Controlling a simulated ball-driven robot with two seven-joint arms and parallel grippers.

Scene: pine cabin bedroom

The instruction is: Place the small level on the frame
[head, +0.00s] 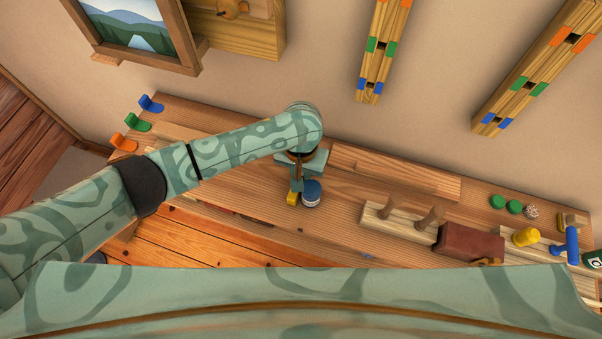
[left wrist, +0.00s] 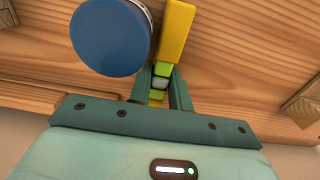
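The small level (left wrist: 177,30) is a yellow bar. In the left wrist view its yellow end sticks out past my left gripper (left wrist: 161,80), with green and grey parts between the fingers. The fingers appear closed on it. In the head view the yellow end of the level (head: 292,198) shows below my left gripper (head: 297,184), over or on the bench; I cannot tell whether it touches. The wood-edged picture frame (head: 187,43), with a mountain picture, hangs at the upper left, apart from the gripper. My right gripper is not in view.
A blue-topped tin (head: 312,188) stands right beside the level. The wooden bench (head: 345,215) also holds a peg rack (head: 395,222), a brown box (head: 468,243) and coloured hooks (head: 138,122). A wooden shelf (head: 262,38) and two rails (head: 380,50) are on the wall.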

